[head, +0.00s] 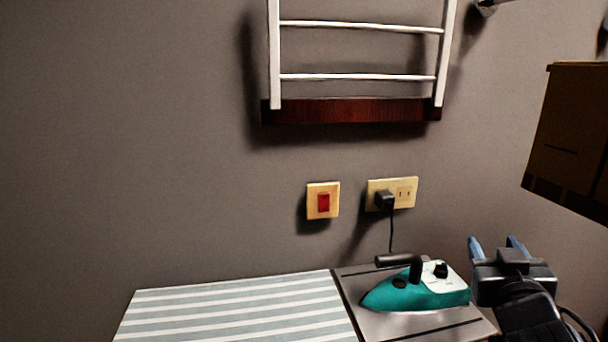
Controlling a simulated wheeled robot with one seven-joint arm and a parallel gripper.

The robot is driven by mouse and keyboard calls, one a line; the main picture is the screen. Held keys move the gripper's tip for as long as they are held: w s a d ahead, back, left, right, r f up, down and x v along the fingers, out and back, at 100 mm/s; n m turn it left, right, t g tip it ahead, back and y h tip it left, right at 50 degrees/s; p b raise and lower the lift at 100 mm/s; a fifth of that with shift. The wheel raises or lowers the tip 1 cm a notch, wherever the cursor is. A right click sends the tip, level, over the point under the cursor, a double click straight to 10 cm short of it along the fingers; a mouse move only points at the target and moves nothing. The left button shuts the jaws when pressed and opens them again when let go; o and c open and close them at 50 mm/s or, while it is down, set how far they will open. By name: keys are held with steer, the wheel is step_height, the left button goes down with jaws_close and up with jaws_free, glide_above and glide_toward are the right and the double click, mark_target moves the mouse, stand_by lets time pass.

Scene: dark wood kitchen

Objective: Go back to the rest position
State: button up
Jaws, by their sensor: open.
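My gripper (498,244) is at the lower right of the head view, just right of the iron. Its two blue fingers stand apart with nothing visible between them, so it is open. My black wrist and arm come in from the lower right edge. A teal and white iron (418,293) with a black handle rests on the metal end of the ironing board. The gripper appears apart from the iron, though depth is hard to judge.
The striped ironing board (240,312) fills the bottom. A red switch (323,203) and an outlet (404,192) with a black plug and cord are on the wall. A white rack (358,77) hangs above. A brown box-like cabinet (572,135) juts in at right.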

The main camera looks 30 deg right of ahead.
steer(key=s+a+f+n+t+y+p, duration=0.1)
steer(key=s+a+f+n+y, duration=0.35)
steer(key=a, duration=0.35)
steer(key=s+a+f+n+t+y, duration=0.2)
steer(key=s+a+f+n+y, duration=0.25)
steer(key=s+a+f, duration=0.2)
steer(key=s+a+r+m+y+p, duration=0.1)
steer(key=s+a+m+y, duration=0.1)
steer(key=s+a, duration=1)
steer(key=s+y, duration=0.1)
steer(key=s, duration=0.2)
steer(key=shift+a+r+g+y, duration=0.2)
steer(key=shift+r+g+y, duration=0.1)
steer(key=shift+r+g, duration=0.1)
steer(key=shift+c, duration=0.5)
